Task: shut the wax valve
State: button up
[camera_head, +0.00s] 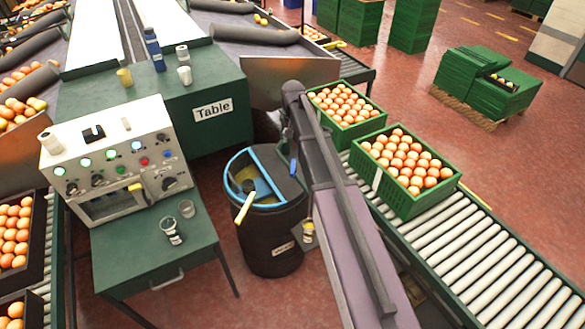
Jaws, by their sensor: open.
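No part is clearly marked as the wax valve. A small yellow-topped fitting (308,230) sits lower, between the barrel and the chute. I cannot tell whether either is the valve, or how it is set. The dark barrel (272,238) has a blue rim, and a pale yellow handle sticks out of it. My gripper is not in view.
A green table labelled "Table" (190,110) stands behind. Orange-filled green crates (410,205) sit on the roller conveyor (480,255) at right.

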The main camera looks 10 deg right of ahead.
aim_at(293, 166)
jog(key=shift+f, duration=0.15)
notch_tip(293, 166, down, 14)
jog(key=b, duration=1.3)
jog(key=shift+r+b, duration=0.25)
jog(key=shift+b, duration=0.1)
dwell(0.4)
grip_shut()
